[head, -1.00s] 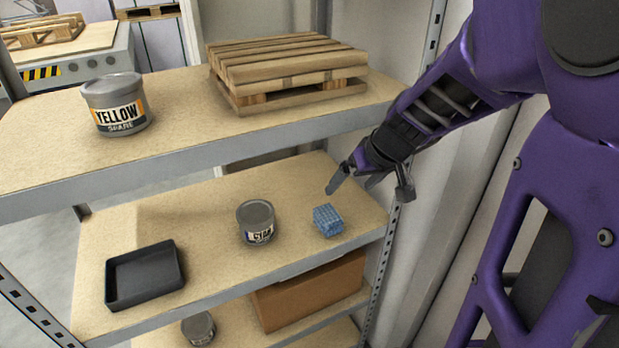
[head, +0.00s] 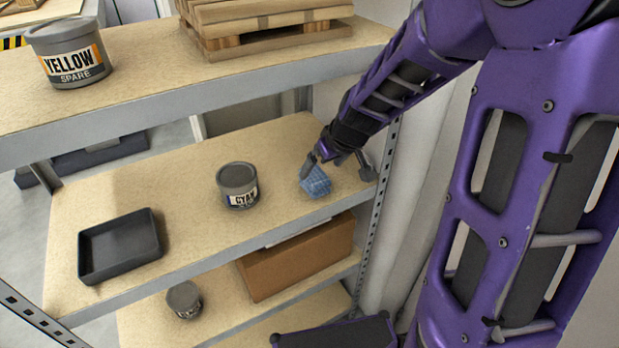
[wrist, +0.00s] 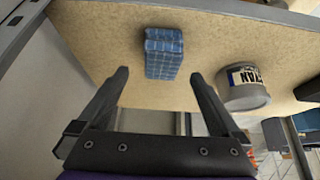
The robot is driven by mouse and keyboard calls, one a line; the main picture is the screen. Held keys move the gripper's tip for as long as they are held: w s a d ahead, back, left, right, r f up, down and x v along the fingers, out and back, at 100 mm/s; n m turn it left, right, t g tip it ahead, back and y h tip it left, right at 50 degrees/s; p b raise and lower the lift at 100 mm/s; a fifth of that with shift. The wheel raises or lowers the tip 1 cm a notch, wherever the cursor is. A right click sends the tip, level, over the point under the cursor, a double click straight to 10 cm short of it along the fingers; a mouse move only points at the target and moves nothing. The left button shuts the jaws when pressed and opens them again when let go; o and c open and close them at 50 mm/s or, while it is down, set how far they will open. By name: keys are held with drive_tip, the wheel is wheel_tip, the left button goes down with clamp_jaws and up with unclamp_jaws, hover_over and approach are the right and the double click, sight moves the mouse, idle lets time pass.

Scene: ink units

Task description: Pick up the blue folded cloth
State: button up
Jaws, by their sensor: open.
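The blue folded cloth (head: 316,182) has a light checked pattern and lies on the middle shelf, to the right of the cyan can. It also shows in the wrist view (wrist: 163,53), beyond the fingertips and roughly between their lines. My gripper (head: 338,168) is at the cloth's upper right in the head view, and one finger overlaps the cloth's edge there. In the wrist view my gripper (wrist: 158,75) is open and empty, with its two fingers wide apart and the cloth just ahead of them.
A cyan can (head: 238,186) stands left of the cloth; it also shows in the wrist view (wrist: 243,88). A black tray (head: 120,246) sits farther left. A cardboard box (head: 295,258) is below.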

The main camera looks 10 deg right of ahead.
sight(316, 175)
drive_tip(key=b+x, duration=0.2)
drive_tip(key=x, duration=0.4)
drive_tip(key=shift+a+f, duration=0.2)
drive_tip(key=shift+f, duration=0.2)
